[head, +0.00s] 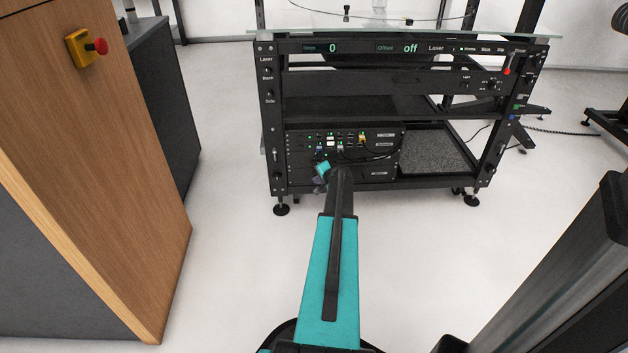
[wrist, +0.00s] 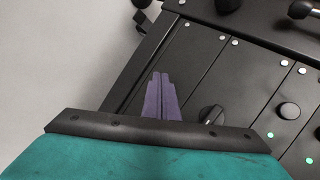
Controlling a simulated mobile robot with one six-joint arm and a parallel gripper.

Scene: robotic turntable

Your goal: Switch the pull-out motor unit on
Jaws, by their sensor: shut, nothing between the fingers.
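The pull-out motor unit seems to be the black electronics box (head: 296,160) low on the left of the rack, with small lights, buttons and plugged cables. My gripper (head: 318,186) is in front of its lower left part, partly hidden by my arm. In the wrist view my purple fingers (wrist: 161,76) are shut with nothing between them, pointing at dark panels (wrist: 185,60). A black rotary knob (wrist: 211,116) with a white mark is right of the fingers. Contact with the panel cannot be told. I cannot tell which control is the unit's switch.
The black rack (head: 375,108) has a glass top and displays reading 0 and off. A grey textured tray (head: 435,150) is right of the box. A wooden cabinet (head: 100,150) with a red button stands left. White floor (head: 235,250) is free between. Round knob (wrist: 289,110) is at wrist-view right.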

